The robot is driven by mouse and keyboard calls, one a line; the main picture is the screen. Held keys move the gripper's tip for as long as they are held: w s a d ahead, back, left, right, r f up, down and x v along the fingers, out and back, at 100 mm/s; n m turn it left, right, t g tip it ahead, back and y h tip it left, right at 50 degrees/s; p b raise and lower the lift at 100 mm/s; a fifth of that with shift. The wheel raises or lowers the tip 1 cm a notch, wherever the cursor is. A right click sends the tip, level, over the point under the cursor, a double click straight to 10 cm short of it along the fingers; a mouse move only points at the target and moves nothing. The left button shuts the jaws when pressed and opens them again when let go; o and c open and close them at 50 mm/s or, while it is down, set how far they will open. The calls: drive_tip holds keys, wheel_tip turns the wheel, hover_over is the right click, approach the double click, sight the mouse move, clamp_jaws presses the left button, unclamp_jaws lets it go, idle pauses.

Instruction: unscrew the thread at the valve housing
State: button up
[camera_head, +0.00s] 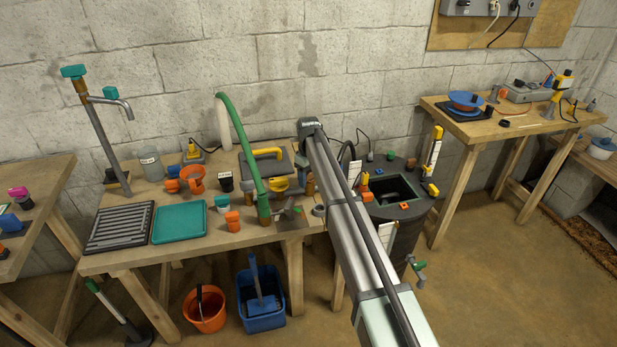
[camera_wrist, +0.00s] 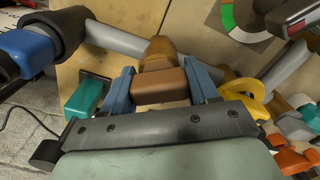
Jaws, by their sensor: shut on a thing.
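In the wrist view, my gripper (camera_wrist: 160,82) has its two blue fingers on either side of a brown block-like fitting (camera_wrist: 160,86) and is shut on it. The fitting sits on a grey pipe (camera_wrist: 115,38), against a second brown part (camera_wrist: 160,50) on that pipe. I cannot make out any thread, nor tell which of these parts is the valve housing. In the head view my arm reaches over the right end of the middle bench and hides the fingers.
In the wrist view, a yellow loop handle (camera_wrist: 246,94) is close to the right finger and a teal part (camera_wrist: 86,98) is left. In the head view, a green hose (camera_head: 240,135) arches left of my arm. A dark barrel (camera_head: 402,225) stands close on the right.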

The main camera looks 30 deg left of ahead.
drive_tip(key=n, duration=0.4)
idle(0.3)
drive_tip(key=shift+n, duration=1.2)
drive_tip(key=shift+s+n, duration=0.1)
drive_tip(key=shift+n, duration=1.3)
drive_tip(key=n, duration=0.3)
drive_tip(key=shift+n, duration=1)
